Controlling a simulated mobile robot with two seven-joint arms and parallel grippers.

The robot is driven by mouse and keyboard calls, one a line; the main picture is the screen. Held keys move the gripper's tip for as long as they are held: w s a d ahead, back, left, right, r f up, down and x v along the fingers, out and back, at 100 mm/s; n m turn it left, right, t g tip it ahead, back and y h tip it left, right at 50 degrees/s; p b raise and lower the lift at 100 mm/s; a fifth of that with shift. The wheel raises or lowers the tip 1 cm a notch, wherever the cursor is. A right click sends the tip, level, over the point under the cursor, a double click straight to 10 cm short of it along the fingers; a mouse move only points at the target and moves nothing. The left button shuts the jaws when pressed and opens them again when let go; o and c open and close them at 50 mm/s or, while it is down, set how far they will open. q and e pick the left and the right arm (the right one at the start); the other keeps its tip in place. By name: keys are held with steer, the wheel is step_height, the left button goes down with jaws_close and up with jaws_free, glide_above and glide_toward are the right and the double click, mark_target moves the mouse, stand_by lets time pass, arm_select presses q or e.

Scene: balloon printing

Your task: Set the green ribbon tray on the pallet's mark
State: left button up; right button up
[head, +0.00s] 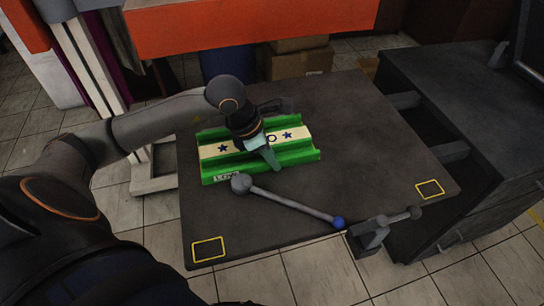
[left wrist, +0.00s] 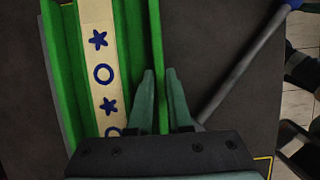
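The green ribbon tray (head: 302,158) is a long green channel with a cream ribbon strip printed with blue stars and rings. It lies over the left middle of the dark flat top, its label at the near left end; I cannot tell whether it rests there or is slightly raised. My left gripper (head: 268,156) is at its near side wall. In the left wrist view the fingers (left wrist: 160,78) stand on either side of the tray's green wall (left wrist: 158,30), close against it. No mark is visible under the tray. My right gripper is out of view.
The dark top (head: 370,140) has yellow square outlines at its near left (head: 208,249) and right (head: 430,189) corners. A grey rod with a blue tip (head: 338,223) lies just before the tray. A dark cabinet (head: 460,90) stands right; cardboard boxes (head: 300,62) stand behind.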

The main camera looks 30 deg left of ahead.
arm_select(q)
steer(key=o, duration=0.4)
steer(key=shift+r, duration=0.15)
steer(key=shift+r, duration=0.2)
steer(key=v, duration=1.1)
steer(key=shift+r+p, duration=0.3)
steer(key=shift+p, duration=0.15)
steer(key=shift+s, duration=0.1)
